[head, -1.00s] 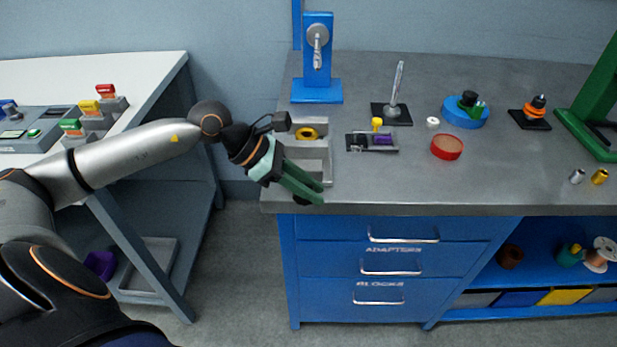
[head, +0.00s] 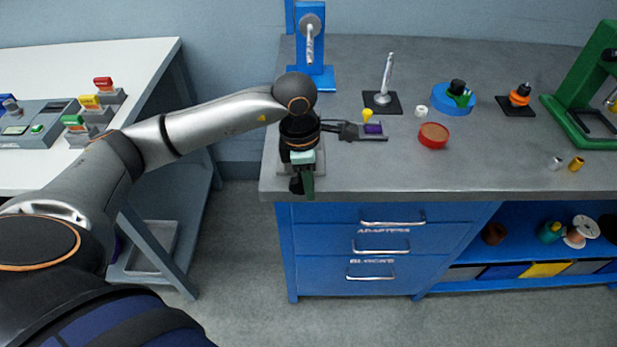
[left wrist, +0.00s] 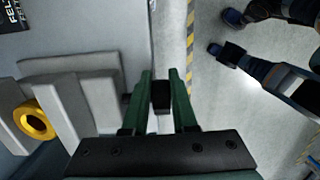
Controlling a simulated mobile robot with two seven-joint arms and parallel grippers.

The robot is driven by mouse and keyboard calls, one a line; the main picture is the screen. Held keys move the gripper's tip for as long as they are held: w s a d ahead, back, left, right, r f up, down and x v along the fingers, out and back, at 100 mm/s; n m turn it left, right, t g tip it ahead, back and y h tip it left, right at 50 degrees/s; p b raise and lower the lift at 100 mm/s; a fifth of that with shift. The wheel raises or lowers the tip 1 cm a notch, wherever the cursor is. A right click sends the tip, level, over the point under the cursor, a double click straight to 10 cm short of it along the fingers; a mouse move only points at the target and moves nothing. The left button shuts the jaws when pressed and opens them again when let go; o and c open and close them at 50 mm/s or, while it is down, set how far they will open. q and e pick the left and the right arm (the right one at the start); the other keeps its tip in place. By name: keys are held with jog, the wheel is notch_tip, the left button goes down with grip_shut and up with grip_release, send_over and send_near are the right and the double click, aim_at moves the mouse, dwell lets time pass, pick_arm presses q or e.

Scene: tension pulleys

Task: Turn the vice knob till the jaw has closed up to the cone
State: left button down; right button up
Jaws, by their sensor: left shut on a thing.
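My left gripper (head: 304,190) points down at the bench's front edge, over the vice. In the left wrist view, its two green fingers (left wrist: 164,95) are shut on the black vice knob (left wrist: 161,97), one on each side. The grey vice (left wrist: 95,95) lies left of the fingers. The yellow cone (left wrist: 35,122) sits among its upright grey plates, beside the middle plate. I cannot tell whether the jaw touches the cone. In the head view, my gripper and wrist hide most of the vice and all of the cone. My right gripper is in neither view.
Right of my wrist on the grey bench (head: 400,172) are a yellow and a purple part (head: 373,128), a spindle stand (head: 385,90) and a red dish (head: 433,136). A blue stand (head: 312,72) is behind. The front right bench top is mostly clear.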

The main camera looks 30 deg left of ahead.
pick_arm(q)
jog(key=shift+s+f, duration=0.1)
jog(key=shift+f, duration=0.05)
dwell(0.4)
jog(key=c, duration=0.7)
grip_release()
jog(key=r, duration=1.2)
jog(key=shift+s+a+r+b, duration=0.1)
jog(key=shift+a+r+b, duration=0.15)
jog(key=shift+r+b, duration=0.1)
